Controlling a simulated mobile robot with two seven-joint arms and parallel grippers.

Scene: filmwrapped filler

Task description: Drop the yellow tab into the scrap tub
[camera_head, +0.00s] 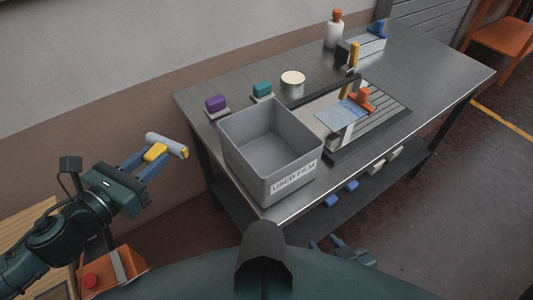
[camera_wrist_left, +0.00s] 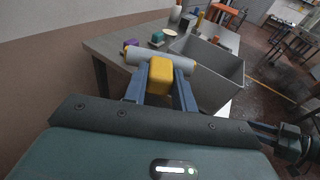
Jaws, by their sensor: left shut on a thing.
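The yellow tab (camera_head: 154,152) is between the blue fingers of my left gripper (camera_head: 150,157), which is shut on it. It also shows in the left wrist view (camera_wrist_left: 160,76). A pale grey roll (camera_head: 167,145) lies crosswise just beyond the tab, apparently joined to it. The scrap tub (camera_head: 245,153) is a grey open box labelled "USED FILM" on the table's near-left corner. Its visible inside looks empty. My left gripper is left of the tub, off the table's edge. My right gripper (camera_head: 325,242) is low at the bottom, partly cut off by my body; its fingers look apart.
The metal table (camera_head: 430,60) holds a purple block (camera_head: 215,103), a teal block (camera_head: 262,90), a round cream-lidded tub (camera_head: 292,79), a slatted tray (camera_head: 372,130) with an orange clamp (camera_head: 362,98), and an orange-capped bottle (camera_head: 334,32). An orange box (camera_head: 115,270) stands lower left.

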